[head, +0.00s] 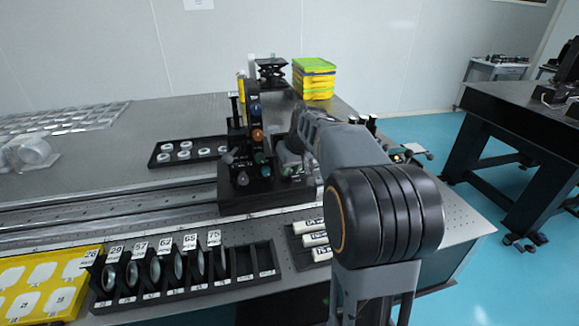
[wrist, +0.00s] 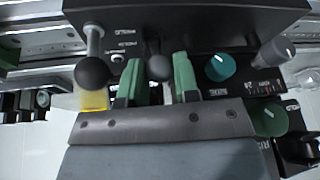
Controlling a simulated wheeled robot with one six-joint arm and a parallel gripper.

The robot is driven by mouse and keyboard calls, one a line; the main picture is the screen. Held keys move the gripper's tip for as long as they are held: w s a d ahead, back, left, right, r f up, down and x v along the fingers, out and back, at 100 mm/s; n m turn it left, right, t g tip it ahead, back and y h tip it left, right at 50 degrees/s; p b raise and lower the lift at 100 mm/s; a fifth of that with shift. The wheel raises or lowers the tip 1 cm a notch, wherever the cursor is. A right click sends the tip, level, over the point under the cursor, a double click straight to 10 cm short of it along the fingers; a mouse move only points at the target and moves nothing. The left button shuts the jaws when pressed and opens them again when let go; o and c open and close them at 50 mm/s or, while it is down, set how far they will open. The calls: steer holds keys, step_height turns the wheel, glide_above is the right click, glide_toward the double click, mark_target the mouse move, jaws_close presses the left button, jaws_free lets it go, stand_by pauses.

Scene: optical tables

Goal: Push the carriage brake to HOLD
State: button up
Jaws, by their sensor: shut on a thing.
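The black carriage (head: 262,195) with its knobs and levers sits on the rail of the optical table. It also fills the top of the wrist view (wrist: 190,22). My gripper (wrist: 159,80) has its two green fingers on either side of a small dark grey ball knob (wrist: 159,68), shut on it. A larger black ball-ended lever (wrist: 92,72) stands just left of the fingers. Small white labels are beside these levers, but I cannot read them surely, so which lever is the brake is unclear. In the head view my arm hides the gripper.
A teal knob (wrist: 220,67) and a grey knob (wrist: 275,52) are close to the right of my fingers. A black lens rack (head: 185,280) and a yellow tray (head: 45,288) lie in front of the rail. A small tray (head: 187,150) lies behind it.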

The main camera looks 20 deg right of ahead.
steer(key=p, duration=0.2)
steer(key=r+g+p, duration=0.1)
steer(key=p, duration=0.1)
steer(key=shift+w+d+r, duration=0.1)
steer(key=shift+w+r, duration=0.05)
steer(key=shift+w, duration=0.2)
steer(key=g+p, duration=0.1)
steer(key=p, duration=0.3)
steer(key=shift+w+r+g+p, duration=0.3)
steer(key=shift+w+r+p, duration=0.05)
steer(key=shift+w+p, duration=0.05)
steer(key=w+g+p, duration=0.1)
steer(key=p, duration=0.3)
steer(key=w+g+y+p, duration=0.1)
steer(key=g+p, duration=0.1)
steer(key=p, duration=0.3)
steer(key=shift+d, duration=0.25)
steer(key=p, duration=0.1)
steer(key=w+g+p, duration=0.1)
steer(key=p, duration=0.1)
steer(key=shift+d+f+m+g, duration=0.1)
steer(key=shift+f+m+g, duration=0.15)
steer(key=shift+m+g, duration=0.05)
steer(key=shift+w+d+f+g+y+p, duration=0.1)
steer(key=shift+w+f+g+y+p, duration=0.25)
steer(key=shift+g+p, duration=0.45)
steer(key=shift+w+d+f+g+y+p, duration=0.2)
steer(key=shift+w+g+p, duration=0.3)
steer(key=shift+p, duration=0.45)
steer(key=shift+a+f, duration=0.1)
